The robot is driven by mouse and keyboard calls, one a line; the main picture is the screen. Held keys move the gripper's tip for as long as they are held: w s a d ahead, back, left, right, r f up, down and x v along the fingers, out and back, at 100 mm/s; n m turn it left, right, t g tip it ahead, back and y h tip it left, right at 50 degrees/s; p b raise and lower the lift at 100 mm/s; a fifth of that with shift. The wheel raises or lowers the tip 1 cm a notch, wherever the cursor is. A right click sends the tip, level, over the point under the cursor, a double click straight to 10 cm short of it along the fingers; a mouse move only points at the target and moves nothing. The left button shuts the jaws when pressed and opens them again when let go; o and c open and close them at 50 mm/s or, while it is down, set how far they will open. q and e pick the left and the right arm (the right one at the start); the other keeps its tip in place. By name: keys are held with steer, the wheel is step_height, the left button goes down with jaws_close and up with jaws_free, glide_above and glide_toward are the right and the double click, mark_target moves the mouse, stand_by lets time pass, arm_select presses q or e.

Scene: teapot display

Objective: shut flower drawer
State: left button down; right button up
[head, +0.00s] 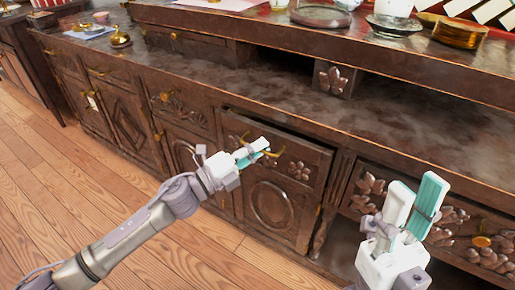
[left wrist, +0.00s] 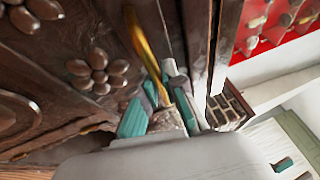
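The flower drawer (head: 299,170) has a dark wooden front with a carved flower and a gold handle (head: 276,153). Its front stands slightly out from the cabinet, with a dark gap along its top. The flower carving (left wrist: 97,70) and the handle (left wrist: 152,50) also show in the left wrist view. My left gripper (head: 257,150) is at the handle, and the handle runs down between its fingers (left wrist: 165,105). Whether the fingers press on it cannot be told. My right gripper (head: 417,205) is open and empty, in front of the cabinet at the right.
The long cabinet (head: 190,75) has more carved drawers and doors on both sides. A gold bell (head: 119,37) stands on its top at the left. The wooden floor (head: 80,185) in front is clear.

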mark_target(267, 139)
stand_by(0.3)
arm_select(q)
steer(key=w, duration=0.1)
steer(key=w+d, duration=0.2)
steer(key=shift+w, duration=0.4)
steer(key=c, duration=1.2)
jaws_free()
steer(key=shift+w+d, duration=0.1)
steer(key=shift+d, duration=0.05)
steer(key=shift+c, duration=0.2)
steer(key=v, duration=1.2)
